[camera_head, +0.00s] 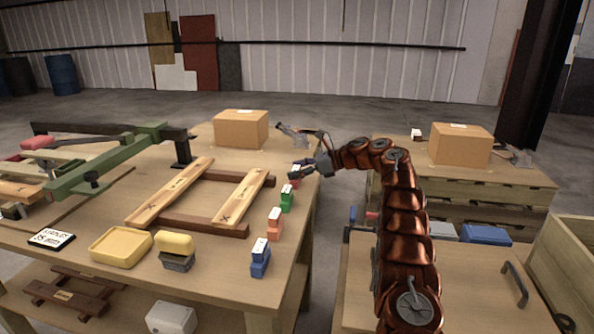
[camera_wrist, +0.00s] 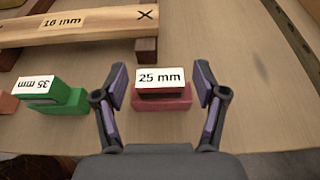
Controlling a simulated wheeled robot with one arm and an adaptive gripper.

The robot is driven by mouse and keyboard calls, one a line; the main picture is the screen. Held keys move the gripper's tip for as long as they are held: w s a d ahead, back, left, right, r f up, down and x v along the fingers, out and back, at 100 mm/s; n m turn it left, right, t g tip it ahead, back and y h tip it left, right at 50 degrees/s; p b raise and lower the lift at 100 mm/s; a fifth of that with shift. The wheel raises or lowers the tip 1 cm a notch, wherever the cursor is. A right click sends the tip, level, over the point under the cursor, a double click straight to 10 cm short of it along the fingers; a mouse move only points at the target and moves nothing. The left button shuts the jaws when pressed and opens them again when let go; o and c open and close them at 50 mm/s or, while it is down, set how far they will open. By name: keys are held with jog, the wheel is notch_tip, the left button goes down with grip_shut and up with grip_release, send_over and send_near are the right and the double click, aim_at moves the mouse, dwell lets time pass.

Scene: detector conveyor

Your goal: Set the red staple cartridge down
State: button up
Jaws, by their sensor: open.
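The red staple cartridge (camera_wrist: 161,101) rests on the wooden table, with a white label reading 25 mm on top. It lies between the two spread fingers of my gripper (camera_wrist: 161,88) in the wrist view, with a gap on each side. In the head view my gripper (camera_head: 300,170) is at the table's right edge and partly hides the red cartridge (camera_head: 294,173). The gripper is open and holds nothing.
A green cartridge (camera_wrist: 50,98) labelled 35 mm stands to the left. Orange (camera_head: 274,226) and blue (camera_head: 260,260) cartridges stand nearer along the table edge. A wooden frame (camera_head: 246,196) lies left of the row. A cardboard box (camera_head: 240,131) stands behind.

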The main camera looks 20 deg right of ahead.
jog(key=shift+r, duration=0.1)
jog(key=shift+r+p, duration=0.2)
jog(key=shift+p, duration=0.1)
jog(key=p+v, duration=0.4)
jog(key=v, duration=0.8)
jog(key=shift+f, duration=0.15)
jog(key=shift+a, duration=0.1)
